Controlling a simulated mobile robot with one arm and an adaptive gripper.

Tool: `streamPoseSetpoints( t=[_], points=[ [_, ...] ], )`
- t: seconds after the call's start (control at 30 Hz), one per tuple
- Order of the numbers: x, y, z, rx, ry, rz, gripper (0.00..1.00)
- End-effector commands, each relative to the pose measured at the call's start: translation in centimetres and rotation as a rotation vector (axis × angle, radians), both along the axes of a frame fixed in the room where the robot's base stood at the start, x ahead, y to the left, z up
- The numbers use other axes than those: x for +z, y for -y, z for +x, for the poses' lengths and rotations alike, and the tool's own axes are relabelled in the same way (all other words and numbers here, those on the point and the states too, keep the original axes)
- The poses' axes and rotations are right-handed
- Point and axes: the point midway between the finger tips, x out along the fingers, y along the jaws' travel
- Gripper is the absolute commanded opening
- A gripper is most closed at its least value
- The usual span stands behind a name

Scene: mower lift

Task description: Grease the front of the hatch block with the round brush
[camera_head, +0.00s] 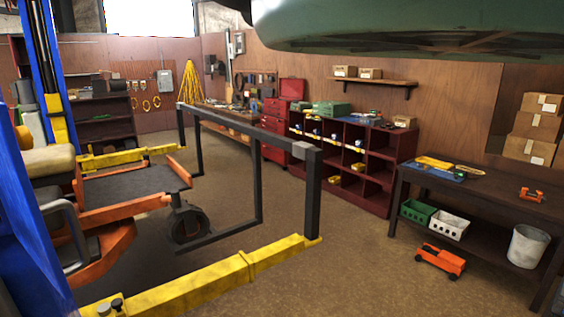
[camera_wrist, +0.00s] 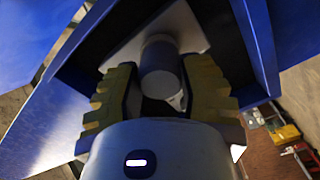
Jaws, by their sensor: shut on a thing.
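In the wrist view my gripper (camera_wrist: 161,78) has its two ridged, yellowish fingers shut on a grey round piece (camera_wrist: 160,58). This is probably the round brush; its bristles cannot be made out. A pale angular plate (camera_wrist: 187,22) lies just beyond it, inside a blue channel (camera_wrist: 256,45). I cannot tell whether the held piece touches the plate. I cannot identify the hatch block for certain in either view. My gripper does not show in the head view.
Blue lift posts (camera_head: 38,50) stand at the left beside an orange mower (camera_head: 140,192). A dark frame (camera_head: 256,200) and a yellow beam (camera_head: 190,282) cross the floor. A green body (camera_head: 400,25) hangs overhead. A workbench (camera_head: 505,200) stands right; floor before the red shelf is clear.

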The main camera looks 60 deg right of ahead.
Motion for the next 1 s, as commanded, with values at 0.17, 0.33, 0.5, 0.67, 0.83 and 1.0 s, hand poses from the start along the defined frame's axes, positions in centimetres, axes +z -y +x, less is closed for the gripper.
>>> streamPoseSetpoints(
  t=[0.17,0.33,0.5,0.67,0.83,1.0],
  points=[
    [1.7,0.2,0.1,-0.002,0.002,0.000,0.00],
    [2.0,0.2,0.1,-0.002,0.002,0.000,0.00],
    [3.3,0.2,0.1,-0.003,0.003,-0.001,0.00],
    [4.7,0.3,0.2,-0.002,0.004,0.000,0.00],
    [5.5,0.3,0.3,-0.004,0.006,-0.004,0.00],
    [6.3,0.4,0.2,-0.005,0.010,-0.005,0.00]
  ],
)
